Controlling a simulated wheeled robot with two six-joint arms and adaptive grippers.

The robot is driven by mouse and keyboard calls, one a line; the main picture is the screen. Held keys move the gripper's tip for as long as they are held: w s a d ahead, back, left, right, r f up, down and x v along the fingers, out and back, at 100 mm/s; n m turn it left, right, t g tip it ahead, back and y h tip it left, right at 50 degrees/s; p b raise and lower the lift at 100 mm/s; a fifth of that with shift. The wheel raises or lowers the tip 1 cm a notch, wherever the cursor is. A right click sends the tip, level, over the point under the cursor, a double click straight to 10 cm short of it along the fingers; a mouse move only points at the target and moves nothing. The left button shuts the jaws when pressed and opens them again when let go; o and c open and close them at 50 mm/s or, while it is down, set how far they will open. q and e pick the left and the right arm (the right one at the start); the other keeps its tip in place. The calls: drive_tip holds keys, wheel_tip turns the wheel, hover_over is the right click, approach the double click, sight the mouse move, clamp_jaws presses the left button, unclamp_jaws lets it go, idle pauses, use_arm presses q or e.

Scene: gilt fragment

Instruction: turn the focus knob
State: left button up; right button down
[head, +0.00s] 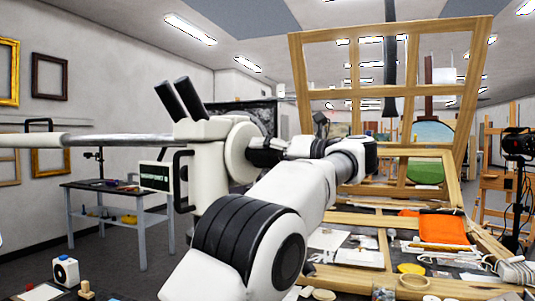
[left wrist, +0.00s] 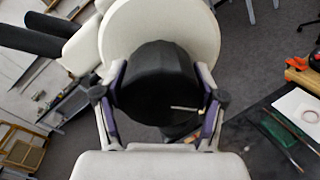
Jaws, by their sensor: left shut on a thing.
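The focus knob (left wrist: 150,85) is a thick black cylinder with a pale pointer mark (left wrist: 187,109), in front of a round white housing (left wrist: 180,25). It belongs to the white microscope (head: 210,150) with two black eyepieces (head: 180,98), left of centre in the head view. My left gripper (head: 272,150) reaches the knob from the right. In the left wrist view the two fingers of my left gripper (left wrist: 160,100) are on opposite sides of the knob, shut on it. In the head view the knob is mostly hidden by the gripper. My right gripper is out of view.
A long pale bar (head: 80,140) runs left from the microscope. A grey side table (head: 105,190) stands behind at left. A tall wooden frame (head: 300,75) rises at right behind my arm. The workbench holds an orange cloth (head: 435,228), papers and a tape roll (head: 411,269).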

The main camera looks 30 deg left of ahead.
use_arm(q)
drive_tip(key=o, duration=1.1)
drive_tip(key=shift+a, duration=0.1)
drive_tip(key=shift+o, duration=0.2)
drive_tip(key=d, duration=1.2)
